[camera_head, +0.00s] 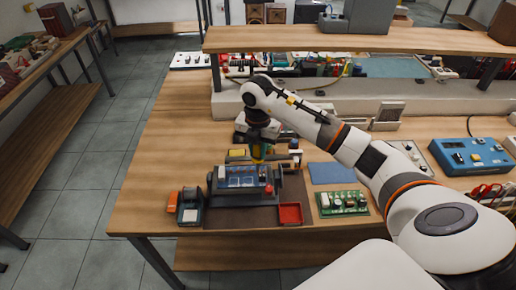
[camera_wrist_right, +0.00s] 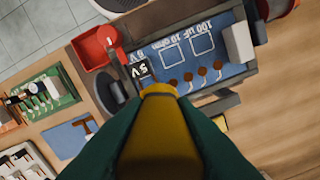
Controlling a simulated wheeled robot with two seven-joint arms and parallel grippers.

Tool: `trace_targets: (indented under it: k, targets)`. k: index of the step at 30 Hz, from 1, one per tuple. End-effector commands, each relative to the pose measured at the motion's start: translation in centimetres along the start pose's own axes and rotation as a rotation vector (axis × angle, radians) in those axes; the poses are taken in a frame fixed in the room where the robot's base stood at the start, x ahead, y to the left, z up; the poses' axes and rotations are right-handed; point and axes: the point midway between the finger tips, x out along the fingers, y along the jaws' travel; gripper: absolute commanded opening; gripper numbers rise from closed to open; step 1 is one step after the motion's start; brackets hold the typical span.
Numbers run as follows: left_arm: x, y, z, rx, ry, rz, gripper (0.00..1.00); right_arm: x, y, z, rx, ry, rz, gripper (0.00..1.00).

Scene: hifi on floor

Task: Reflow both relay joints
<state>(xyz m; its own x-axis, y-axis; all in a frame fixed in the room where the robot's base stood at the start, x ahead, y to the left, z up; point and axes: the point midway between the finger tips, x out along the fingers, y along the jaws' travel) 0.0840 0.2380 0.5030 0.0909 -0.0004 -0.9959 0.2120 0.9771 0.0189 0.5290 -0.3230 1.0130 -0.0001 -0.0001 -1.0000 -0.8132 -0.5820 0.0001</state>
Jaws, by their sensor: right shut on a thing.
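A blue circuit board (camera_head: 243,179) is held in a dark grey holder (camera_head: 240,199) near the table's front. In the right wrist view the blue board (camera_wrist_right: 190,52) shows white printing, two white square outlines and several copper-brown joints (camera_wrist_right: 188,77) in a row. I cannot tell which joints belong to a relay. My right gripper (camera_head: 262,149) is shut on a yellow and green tool (camera_head: 257,153) above the far right part of the board. In the right wrist view the yellow tool (camera_wrist_right: 162,135) covers part of the board's edge. Its tip, and whether it touches, cannot be told. My left gripper is out of view.
A red tray (camera_head: 290,213) and a green circuit board (camera_head: 342,204) lie right of the holder. A blue mat (camera_head: 331,173) lies behind the green board. An orange and grey item (camera_head: 188,206) stands left. A blue box (camera_head: 470,157) is far right. The table's left is clear.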

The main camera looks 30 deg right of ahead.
Motion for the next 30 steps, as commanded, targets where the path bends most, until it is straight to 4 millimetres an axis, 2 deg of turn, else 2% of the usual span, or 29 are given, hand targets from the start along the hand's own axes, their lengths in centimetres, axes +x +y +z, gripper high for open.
trace_targets:
  k: [30]
  targets:
    - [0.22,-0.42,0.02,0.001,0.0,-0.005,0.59,0.46,0.06,0.04,0.001,0.001,0.0,0.05]
